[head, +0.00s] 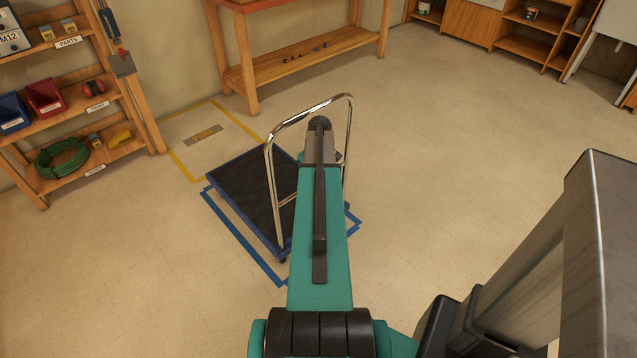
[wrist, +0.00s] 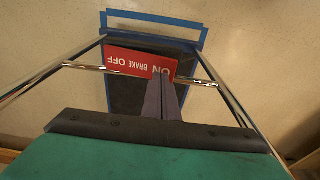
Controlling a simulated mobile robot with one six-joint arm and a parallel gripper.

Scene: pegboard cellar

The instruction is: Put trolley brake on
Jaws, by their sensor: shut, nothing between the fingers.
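The trolley has a dark deck with a blue edge (head: 240,213) and a chrome push handle (head: 271,175). In the wrist view, a red plate (wrist: 135,62) lettered ON, BRAKE and OFF lies beyond the handle's crossbar (wrist: 85,68), upside down, with ON at right and OFF at left. My gripper (wrist: 160,80) is shut and empty. It reaches between the handle's side tubes, its tips overlapping the plate by ON. I cannot tell whether they touch it. No brake lever or pedal can be made out. In the head view my arm hides the gripper and part of the trolley.
Blue tape (head: 238,238) outlines the trolley's floor spot. A yellow-taped area (head: 190,162) lies behind it. A wooden shelf (head: 100,160) stands left and a workbench (head: 290,70) at the back. Open floor (head: 450,140) lies to the right.

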